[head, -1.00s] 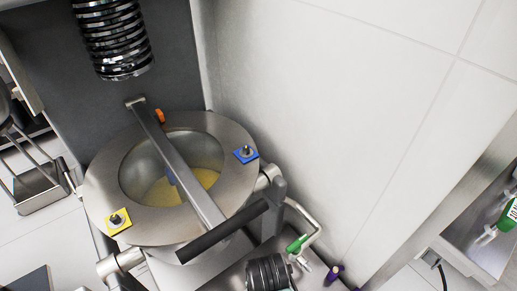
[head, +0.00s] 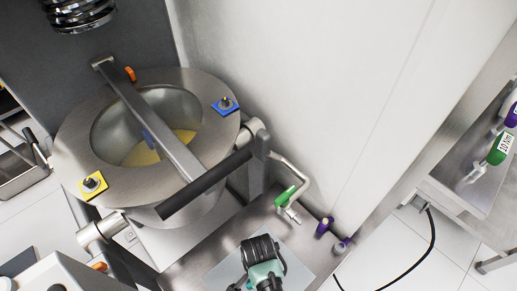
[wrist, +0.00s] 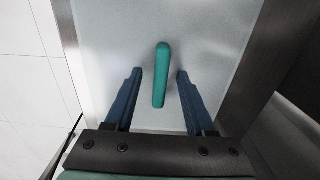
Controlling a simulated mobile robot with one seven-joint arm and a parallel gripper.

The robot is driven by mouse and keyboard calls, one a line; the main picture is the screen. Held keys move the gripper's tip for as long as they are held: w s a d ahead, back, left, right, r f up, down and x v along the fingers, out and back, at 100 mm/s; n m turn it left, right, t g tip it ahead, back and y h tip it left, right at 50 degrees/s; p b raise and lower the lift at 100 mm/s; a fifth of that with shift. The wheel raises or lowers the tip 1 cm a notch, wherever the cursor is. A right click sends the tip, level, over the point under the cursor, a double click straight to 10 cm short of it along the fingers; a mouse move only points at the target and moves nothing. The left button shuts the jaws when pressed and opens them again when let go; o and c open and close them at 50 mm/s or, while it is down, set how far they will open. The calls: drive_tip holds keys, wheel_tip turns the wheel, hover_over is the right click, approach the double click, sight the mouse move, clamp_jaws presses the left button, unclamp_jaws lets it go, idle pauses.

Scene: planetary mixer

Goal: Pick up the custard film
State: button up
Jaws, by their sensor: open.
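A pale, translucent flat sheet, which looks like the custard film (wrist: 108,62), lies flat under my gripper in the wrist view. A raised teal bar (wrist: 160,88) stands out on it, like a grip. My gripper (wrist: 159,73) is open, with one blue finger on each side of the bar and a visible gap on both sides. In the head view the sheet (head: 303,264) lies on a steel surface, partly hidden by my arm. My fingertips are hidden there.
A steel mixer bowl (head: 63,150) with yellow contents stands at left, crossed by a bar with a black handle (head: 205,187). A green-handled tap (head: 286,196) and purple-capped items (head: 324,227) are near the sheet. A pale wall rises behind.

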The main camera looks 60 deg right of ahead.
drive_tip(key=shift+f, duration=0.15)
clamp_jaws()
idle(0.4)
